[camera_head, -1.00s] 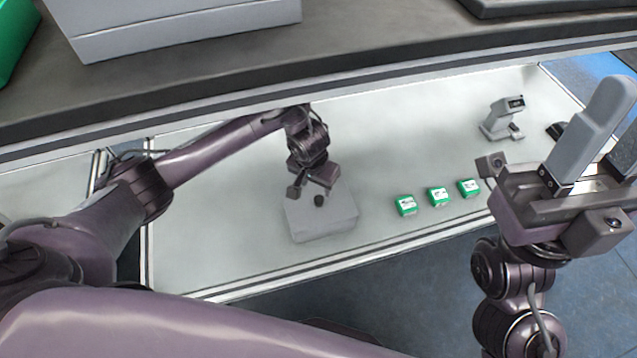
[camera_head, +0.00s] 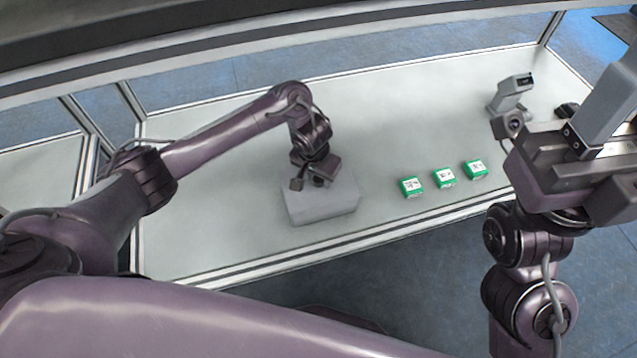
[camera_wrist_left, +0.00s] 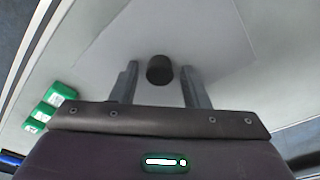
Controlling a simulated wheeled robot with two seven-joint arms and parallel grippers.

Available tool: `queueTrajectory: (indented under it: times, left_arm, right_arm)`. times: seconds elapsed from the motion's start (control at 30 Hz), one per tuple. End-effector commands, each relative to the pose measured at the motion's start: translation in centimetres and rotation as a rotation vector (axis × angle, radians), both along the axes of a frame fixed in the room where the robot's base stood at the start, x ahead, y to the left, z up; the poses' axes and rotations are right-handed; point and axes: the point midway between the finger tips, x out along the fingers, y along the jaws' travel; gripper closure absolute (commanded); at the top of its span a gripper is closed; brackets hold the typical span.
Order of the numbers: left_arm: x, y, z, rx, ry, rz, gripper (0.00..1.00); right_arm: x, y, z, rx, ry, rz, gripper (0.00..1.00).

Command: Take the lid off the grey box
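The grey box (camera_head: 322,208) stands on the white table, below my left gripper (camera_head: 311,182) in the head view. A dark round knob (camera_wrist_left: 159,70) sits on top of its lid (camera_wrist_left: 150,32). In the left wrist view the left gripper's two fingers are apart, one on each side of the knob, with gaps between them and the knob. My left gripper is open, and its body hides part of the lid in the head view. My right gripper (camera_head: 602,118) is raised at the right, away from the box; its finger opening is not clear.
Several small green-and-white boxes (camera_head: 445,178) stand in a row right of the grey box. A grey scanner (camera_head: 511,95) on a stand is at the back right. The table (camera_head: 225,225) is clear around the grey box. A dark shelf edge (camera_head: 200,40) crosses the top.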

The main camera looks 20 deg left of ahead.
Motion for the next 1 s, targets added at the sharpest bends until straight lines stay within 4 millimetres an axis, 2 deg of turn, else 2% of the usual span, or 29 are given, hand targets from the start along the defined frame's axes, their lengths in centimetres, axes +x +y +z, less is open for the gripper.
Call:
queueTrajectory:
  times: [0.03,0.2,0.3,0.57,0.67,0.93,1.0]
  left_arm:
    - [0.0,0.0,0.0,0.0,0.0,0.0,0.65]
    - [0.0,0.0,0.0,0.0,0.0,0.0,0.88]
    - [0.0,0.0,0.0,0.0,0.0,0.0,0.97]
    - [0.0,0.0,0.6,0.0,-0.001,0.0,0.98]
    - [0.1,0.0,2.0,0.0,-0.002,0.0,0.98]
    - [0.1,0.0,8.9,0.0,-0.003,-0.001,0.98]
    - [0.0,0.0,8.6,0.0,0.001,-0.001,0.98]
  right_arm:
    - [0.0,0.0,0.0,0.0,0.0,0.0,0.64]
    - [0.0,0.0,-0.1,0.001,0.003,0.0,0.64]
    - [0.0,0.0,-0.1,0.001,0.006,-0.001,0.64]
    - [0.1,-0.1,0.1,0.007,0.011,-0.002,0.64]
    - [0.1,-0.1,0.8,0.006,0.021,0.0,0.64]
    - [0.4,-0.2,3.3,0.007,0.086,0.004,0.64]
    - [2.1,0.5,2.0,-0.029,0.179,-0.001,0.64]
